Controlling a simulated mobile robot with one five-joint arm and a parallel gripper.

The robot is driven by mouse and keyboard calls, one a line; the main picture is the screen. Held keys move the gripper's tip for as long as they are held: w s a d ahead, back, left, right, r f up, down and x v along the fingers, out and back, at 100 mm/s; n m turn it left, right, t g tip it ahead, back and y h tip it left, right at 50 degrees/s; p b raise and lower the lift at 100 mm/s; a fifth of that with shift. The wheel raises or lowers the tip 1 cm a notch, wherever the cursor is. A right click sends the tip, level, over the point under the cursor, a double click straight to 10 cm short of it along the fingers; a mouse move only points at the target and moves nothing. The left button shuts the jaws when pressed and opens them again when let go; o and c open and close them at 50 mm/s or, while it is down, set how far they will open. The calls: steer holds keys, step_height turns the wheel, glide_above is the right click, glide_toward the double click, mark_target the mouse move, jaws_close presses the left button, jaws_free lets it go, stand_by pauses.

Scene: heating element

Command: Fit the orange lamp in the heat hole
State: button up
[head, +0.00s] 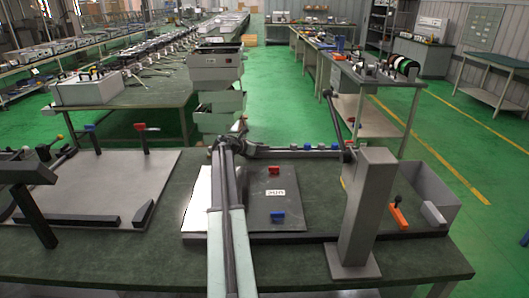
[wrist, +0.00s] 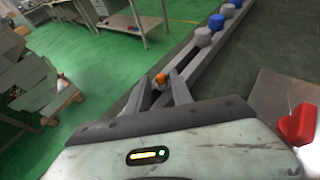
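The orange lamp (wrist: 160,79) shows as a small orange top between the fingertips in the wrist view; its lower part is hidden. My gripper (wrist: 160,83) has one finger on each side of it, with the tips close to it. I cannot tell whether they press on it. In the head view my gripper (head: 240,138) is over the far edge of the table, at the left end of a dark rail (head: 300,153), and the lamp is not clear there. I cannot make out the heat hole in either view.
Blue, grey and red caps sit along the rail; blue caps (wrist: 217,21) also show in the wrist view. A board (head: 250,222) carries red and blue knobs. A grey post (head: 366,215), an orange-handled piece (head: 398,216) and an open grey bin (head: 425,190) stand right.

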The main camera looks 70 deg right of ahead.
steer(key=shift+a, duration=0.1)
jaws_close()
steer(key=shift+r, duration=0.2)
step_height(320, 180, up, 10)
steer(key=p, duration=1)
